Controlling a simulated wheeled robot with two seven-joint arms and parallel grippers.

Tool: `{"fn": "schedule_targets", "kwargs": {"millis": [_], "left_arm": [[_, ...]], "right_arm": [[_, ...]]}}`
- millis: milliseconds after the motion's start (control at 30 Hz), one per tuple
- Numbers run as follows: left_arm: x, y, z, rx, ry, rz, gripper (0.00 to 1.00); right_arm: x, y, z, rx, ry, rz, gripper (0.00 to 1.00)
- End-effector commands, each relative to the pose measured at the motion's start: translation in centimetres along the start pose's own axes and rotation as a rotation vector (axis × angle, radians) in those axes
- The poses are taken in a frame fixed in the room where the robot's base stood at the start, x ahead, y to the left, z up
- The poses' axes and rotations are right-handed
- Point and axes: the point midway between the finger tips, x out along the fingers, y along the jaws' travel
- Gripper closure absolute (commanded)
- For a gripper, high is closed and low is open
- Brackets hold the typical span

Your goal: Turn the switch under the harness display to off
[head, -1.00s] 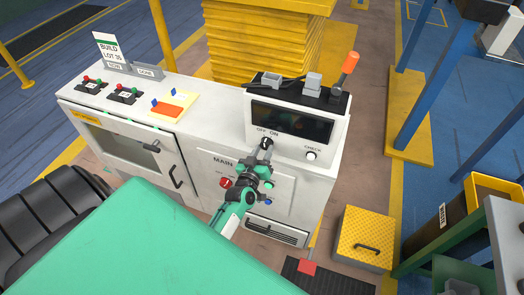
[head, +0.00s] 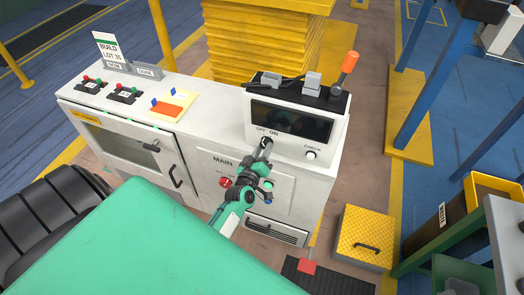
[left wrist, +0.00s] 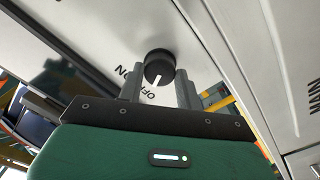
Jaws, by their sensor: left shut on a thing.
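The harness display (head: 290,122) is a dark screen in a white housing on the machine. Below it is the dark round switch (head: 267,141), with the OFF and ON lettering just above. My left gripper (head: 264,149) reaches up to the switch. In the left wrist view its fingers (left wrist: 158,86) stand on either side of the knob, shut on it. The fingers hide part of the panel. My right gripper is not in view.
A CHECK button (head: 311,155) sits right of the switch. A red knob (head: 225,183) is on the MAIN panel below. An orange-topped handle (head: 348,64) stands above the display. A yellow step (head: 364,237) is on the floor at right.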

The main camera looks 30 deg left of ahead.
Motion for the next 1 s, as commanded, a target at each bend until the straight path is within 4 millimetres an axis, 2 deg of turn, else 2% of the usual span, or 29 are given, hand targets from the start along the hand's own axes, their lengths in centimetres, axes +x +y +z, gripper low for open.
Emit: {"fn": "schedule_targets", "kwargs": {"millis": [100,133,233,533,667,767,1000], "left_arm": [[0.0,-0.1,-0.2,-0.001,0.005,-0.001,0.87],[0.0,-0.1,-0.2,-0.001,0.005,-0.001,0.63],[0.0,-0.1,-0.2,0.0,0.005,-0.001,0.43],[-0.1,0.0,-0.1,0.0,0.002,-0.001,0.43],[-0.9,-0.1,0.1,0.0,0.0,-0.001,0.43],[-2.2,-0.2,0.1,-0.001,0.0,-0.002,0.43],[-6.7,-0.3,0.2,0.0,0.0,-0.003,0.43]], "right_arm": [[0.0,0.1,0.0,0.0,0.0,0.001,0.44],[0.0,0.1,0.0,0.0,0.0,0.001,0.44],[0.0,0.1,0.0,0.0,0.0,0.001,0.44],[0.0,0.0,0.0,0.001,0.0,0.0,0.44],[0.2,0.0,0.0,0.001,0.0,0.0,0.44],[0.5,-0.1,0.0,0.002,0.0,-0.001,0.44],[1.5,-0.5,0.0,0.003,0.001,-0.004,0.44]]}}
